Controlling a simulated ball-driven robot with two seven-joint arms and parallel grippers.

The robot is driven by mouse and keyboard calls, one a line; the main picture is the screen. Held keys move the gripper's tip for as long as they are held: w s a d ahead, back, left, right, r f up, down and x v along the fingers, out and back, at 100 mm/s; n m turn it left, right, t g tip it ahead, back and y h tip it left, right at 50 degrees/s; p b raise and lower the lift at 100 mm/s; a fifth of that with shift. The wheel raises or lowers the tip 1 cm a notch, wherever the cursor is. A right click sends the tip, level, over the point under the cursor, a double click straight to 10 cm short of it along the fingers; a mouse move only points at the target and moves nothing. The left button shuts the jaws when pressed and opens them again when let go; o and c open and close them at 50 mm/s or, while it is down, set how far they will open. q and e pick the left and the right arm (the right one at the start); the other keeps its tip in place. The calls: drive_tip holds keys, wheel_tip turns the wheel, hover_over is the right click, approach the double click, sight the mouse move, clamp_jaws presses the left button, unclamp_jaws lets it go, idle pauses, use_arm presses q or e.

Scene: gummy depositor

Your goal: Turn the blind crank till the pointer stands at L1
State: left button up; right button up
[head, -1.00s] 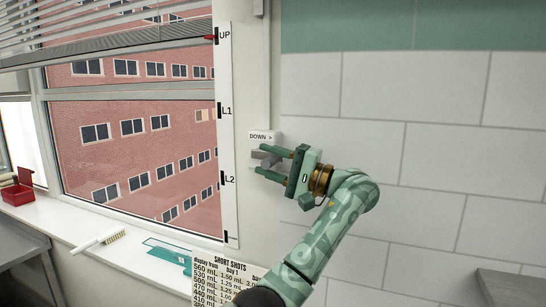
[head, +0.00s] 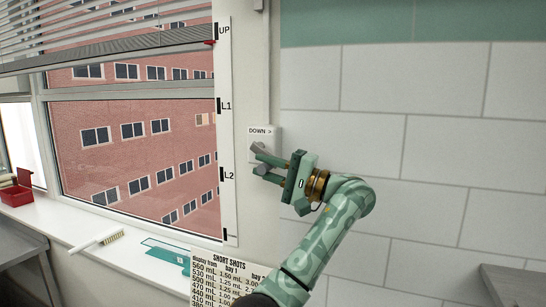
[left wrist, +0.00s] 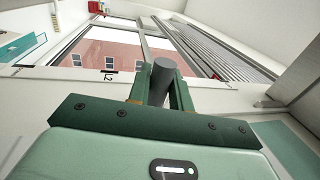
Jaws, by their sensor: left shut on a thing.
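The blind crank (head: 258,147) is a grey arm on a white wall box (head: 265,133) marked "DOWN >". My left gripper (head: 260,163) is shut on the crank's grey handle, which shows between the two green fingers in the left wrist view (left wrist: 163,72). The red pointer (head: 210,42) stands just below the UP mark on the white scale strip (head: 228,140), well above the L1 mark (head: 219,105). L2 is lower on the strip. My right gripper is not in view.
The slatted blind (head: 110,35) hangs across the window top. The sill (head: 125,255) holds a brush (head: 112,236), a teal item (head: 165,250) and a red bin (head: 16,195). A "SHORT SHOTS" chart (head: 225,275) is below the gripper. The tiled wall on the right is clear.

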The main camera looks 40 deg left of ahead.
use_arm(q)
drive_tip(key=s+a+f+b, duration=0.2)
drive_tip(key=a+b, duration=0.2)
drive_tip(key=a, duration=0.2)
drive_tip(key=shift+a, duration=0.25)
idle(0.7)
drive_tip(key=shift+o, duration=0.2)
drive_tip(key=shift+s+a+r, duration=0.2)
drive_tip(key=shift+a+r, duration=0.05)
drive_tip(key=shift+a, duration=0.2)
drive_tip(key=shift+s+a+r, duration=0.1)
drive_tip(key=shift+a+r, duration=0.05)
drive_tip(key=shift+a, duration=0.3)
drive_tip(key=shift+c, duration=0.2)
